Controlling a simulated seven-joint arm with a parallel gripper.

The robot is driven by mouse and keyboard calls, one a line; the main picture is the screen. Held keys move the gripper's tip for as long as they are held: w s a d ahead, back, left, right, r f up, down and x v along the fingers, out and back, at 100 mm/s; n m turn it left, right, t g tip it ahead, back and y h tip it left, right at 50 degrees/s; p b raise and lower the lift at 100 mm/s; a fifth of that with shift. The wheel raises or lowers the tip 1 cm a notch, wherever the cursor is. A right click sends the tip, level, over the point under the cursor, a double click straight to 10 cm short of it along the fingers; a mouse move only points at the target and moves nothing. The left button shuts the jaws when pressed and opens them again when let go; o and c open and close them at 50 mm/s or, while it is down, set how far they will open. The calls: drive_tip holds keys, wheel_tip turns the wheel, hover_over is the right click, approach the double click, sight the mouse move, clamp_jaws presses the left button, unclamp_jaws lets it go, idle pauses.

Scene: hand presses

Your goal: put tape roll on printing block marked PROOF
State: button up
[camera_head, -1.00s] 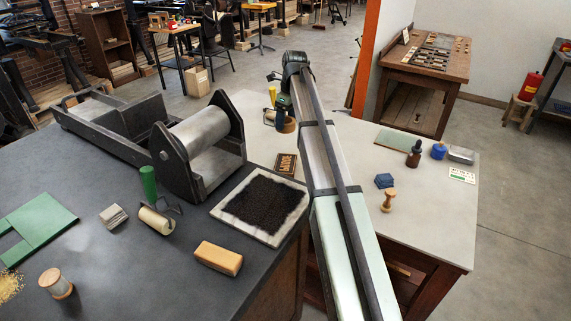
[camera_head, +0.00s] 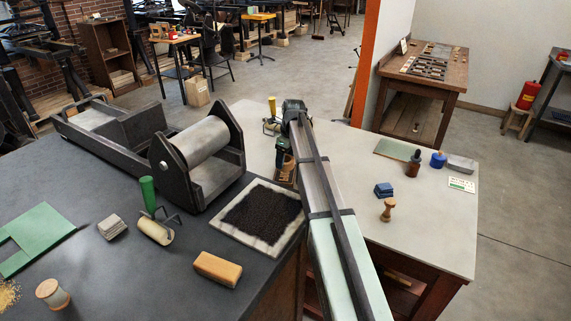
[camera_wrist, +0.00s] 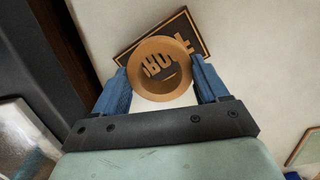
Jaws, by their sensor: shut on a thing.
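My gripper (camera_wrist: 160,78) is shut on the tape roll (camera_wrist: 160,97), a tan ring held between two blue fingers in the wrist view. The roll is over the dark printing block (camera_wrist: 130,47) with raised tan letters, which show partly through the ring's hole. The lettering is partly covered, so I cannot read the whole word. In the head view my gripper (camera_head: 284,150) is at the pale table's left part, right over the block (camera_head: 284,178), and hides much of the roll. I cannot tell whether roll and block touch.
On the pale table (camera_head: 440,235) are blue pads (camera_head: 384,190), a wooden stamp (camera_head: 387,210), a dark bottle (camera_head: 414,163), a blue jar (camera_head: 438,160) and a tin (camera_head: 461,164). A roller with a yellow handle (camera_head: 272,106) stands behind my gripper. An ink slab (camera_head: 245,238) lies left.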

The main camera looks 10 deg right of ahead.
drive_tip(key=shift+f, duration=1.4)
drive_tip(key=shift+f, duration=0.1)
drive_tip(key=o, duration=1.1)
drive_tip(key=shift+c, duration=0.2)
wheel_tip(320, 180, up, 12)
drive_tip(key=s+d, duration=0.1)
drive_tip(key=shift+s, duration=0.15)
drive_tip(key=shift+d, duration=0.1)
